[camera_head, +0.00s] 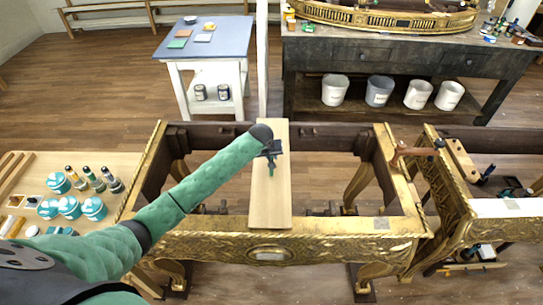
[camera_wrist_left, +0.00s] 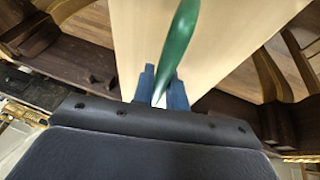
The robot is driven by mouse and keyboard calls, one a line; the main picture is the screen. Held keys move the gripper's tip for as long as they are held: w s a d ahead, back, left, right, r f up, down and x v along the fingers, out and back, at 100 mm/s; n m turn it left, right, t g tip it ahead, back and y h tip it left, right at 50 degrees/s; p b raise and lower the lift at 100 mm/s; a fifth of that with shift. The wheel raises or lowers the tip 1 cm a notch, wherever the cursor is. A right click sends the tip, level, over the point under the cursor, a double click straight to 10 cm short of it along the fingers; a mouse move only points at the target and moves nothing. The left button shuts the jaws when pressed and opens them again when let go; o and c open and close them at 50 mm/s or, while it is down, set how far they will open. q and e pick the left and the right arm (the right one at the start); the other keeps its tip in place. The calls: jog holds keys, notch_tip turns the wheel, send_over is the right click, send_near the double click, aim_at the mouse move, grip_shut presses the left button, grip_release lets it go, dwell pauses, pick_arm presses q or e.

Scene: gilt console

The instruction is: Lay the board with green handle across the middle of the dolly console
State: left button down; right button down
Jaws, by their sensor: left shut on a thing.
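The board (camera_head: 270,195) is pale wood and spans the open gilt console (camera_head: 215,247) from the back rail to the front rail, near its middle. Its green handle (camera_head: 271,170) shows beneath my left gripper (camera_head: 270,155). In the left wrist view the green handle (camera_wrist_left: 178,45) runs down between the two blue fingers of the left gripper (camera_wrist_left: 163,88), which are shut on it. The board (camera_wrist_left: 225,35) lies beyond the handle there. Whether the board rests fully on both rails is hard to tell. My right gripper is not in view.
A second gilt frame (camera_head: 455,210) stands close on the right. A side table (camera_head: 120,165) with teal jars (camera_head: 69,207) and bottles is at the left. Behind are a small grey-topped table (camera_head: 220,40) and a dark workbench (camera_head: 400,55) with white buckets beneath.

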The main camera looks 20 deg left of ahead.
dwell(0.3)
pick_arm(q)
jog(key=shift+f, duration=0.1)
jog(key=c, duration=1.3)
grip_release()
jog(key=o, duration=0.8)
